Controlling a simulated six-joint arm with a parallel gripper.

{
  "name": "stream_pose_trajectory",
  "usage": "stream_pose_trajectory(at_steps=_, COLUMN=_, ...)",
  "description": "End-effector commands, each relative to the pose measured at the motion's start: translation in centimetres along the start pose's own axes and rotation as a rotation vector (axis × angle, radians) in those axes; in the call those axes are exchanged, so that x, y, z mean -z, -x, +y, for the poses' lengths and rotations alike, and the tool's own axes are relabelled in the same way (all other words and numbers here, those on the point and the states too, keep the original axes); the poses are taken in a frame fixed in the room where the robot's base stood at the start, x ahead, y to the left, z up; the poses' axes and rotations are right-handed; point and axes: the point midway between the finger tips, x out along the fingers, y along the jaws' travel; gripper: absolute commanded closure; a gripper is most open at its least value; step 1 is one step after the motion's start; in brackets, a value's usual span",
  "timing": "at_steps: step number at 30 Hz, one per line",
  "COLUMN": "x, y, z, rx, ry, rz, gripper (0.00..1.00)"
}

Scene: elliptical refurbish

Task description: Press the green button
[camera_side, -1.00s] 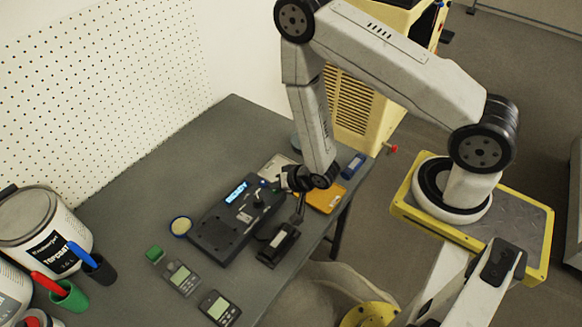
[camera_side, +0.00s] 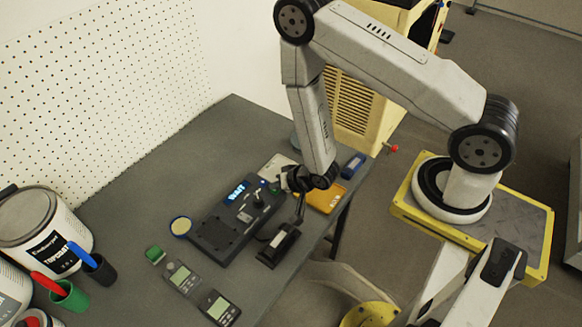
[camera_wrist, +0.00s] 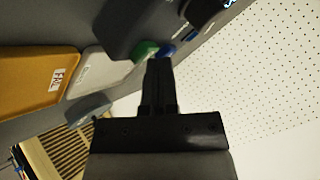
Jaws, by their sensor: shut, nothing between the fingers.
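The green button (camera_wrist: 145,48) is a round dome on the dark control box, in the upper middle of the wrist view. The dark control box (camera_side: 222,236) lies on the table in the side view, its display (camera_side: 236,192) reading "WAIT". My gripper (camera_wrist: 158,62) is shut and empty. Its fingertips overlap the lower edge of the green button in the wrist view; I cannot tell whether they touch it. In the side view my gripper (camera_side: 286,180) is at the box's far right end and partly hides that area.
A blue button (camera_wrist: 168,48) sits beside the green one. A lever (camera_side: 258,199) stands up from the box. An orange case (camera_side: 330,199) and a black block (camera_side: 279,245) lie nearby. Meters (camera_side: 182,278), a tape roll (camera_side: 181,226) and cans (camera_side: 42,232) are to the left.

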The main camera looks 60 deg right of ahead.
Motion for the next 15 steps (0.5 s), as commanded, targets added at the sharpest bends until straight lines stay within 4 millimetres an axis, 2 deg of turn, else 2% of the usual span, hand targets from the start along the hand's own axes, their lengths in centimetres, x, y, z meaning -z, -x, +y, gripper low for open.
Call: stream_pose_trajectory(at_steps=15, x=0.69, y=1.04, z=-0.71, rx=0.000, ry=0.000, rz=-0.001, gripper=1.00)
